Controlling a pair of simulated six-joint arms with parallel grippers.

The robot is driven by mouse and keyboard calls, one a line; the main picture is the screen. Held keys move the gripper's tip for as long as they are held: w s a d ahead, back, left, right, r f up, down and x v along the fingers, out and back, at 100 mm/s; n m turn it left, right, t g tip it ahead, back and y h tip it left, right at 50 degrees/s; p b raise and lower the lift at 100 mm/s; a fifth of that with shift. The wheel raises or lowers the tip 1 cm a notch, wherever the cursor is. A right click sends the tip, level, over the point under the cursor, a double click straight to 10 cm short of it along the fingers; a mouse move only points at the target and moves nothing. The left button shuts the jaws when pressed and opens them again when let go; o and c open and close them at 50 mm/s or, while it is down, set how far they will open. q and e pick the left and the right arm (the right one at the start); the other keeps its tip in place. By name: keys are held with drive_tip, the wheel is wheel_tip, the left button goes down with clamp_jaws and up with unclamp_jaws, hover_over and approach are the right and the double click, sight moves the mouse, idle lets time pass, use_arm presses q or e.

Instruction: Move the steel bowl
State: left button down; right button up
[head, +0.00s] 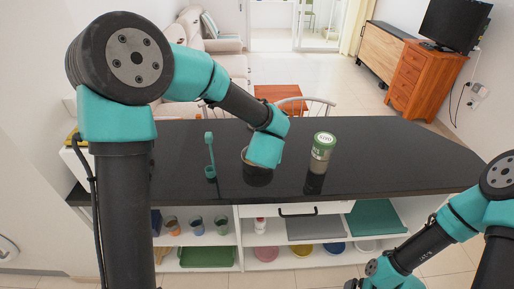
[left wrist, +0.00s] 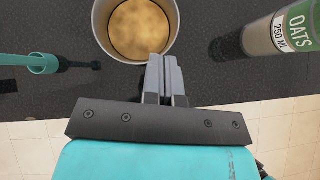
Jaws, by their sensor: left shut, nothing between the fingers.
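The steel bowl (left wrist: 101,32) is at the top of the left wrist view, a round metal rim with a tan-brown inside. In the head view only a sliver of the bowl (head: 244,154) shows on the black counter beside my left wrist, which hides the rest. My left gripper (left wrist: 165,60) is shut and empty. Its fingertips overlap the near right rim of the bowl in the left wrist view; I cannot tell whether they touch it. In the head view its fingers are hidden by the wrist. My right arm is at the lower right, its gripper out of frame.
The black counter (head: 400,160) is clear on the right. Shelves below hold cups (head: 196,226) and plates. A chair stands behind the counter.

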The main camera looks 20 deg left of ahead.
use_arm(q)
drive_tip(key=shift+s+r+n+y, duration=0.2)
drive_tip(key=shift+n+y, duration=0.2)
drive_tip(key=shift+n, duration=0.7)
drive_tip(key=x, duration=1)
drive_tip(key=shift+s+f, duration=0.1)
drive_tip(key=w, duration=0.1)
drive_tip(key=w+a, duration=0.1)
drive_tip(key=w, duration=0.1)
drive_tip(key=shift+w+a, duration=0.2)
drive_tip(key=shift+w, duration=0.25)
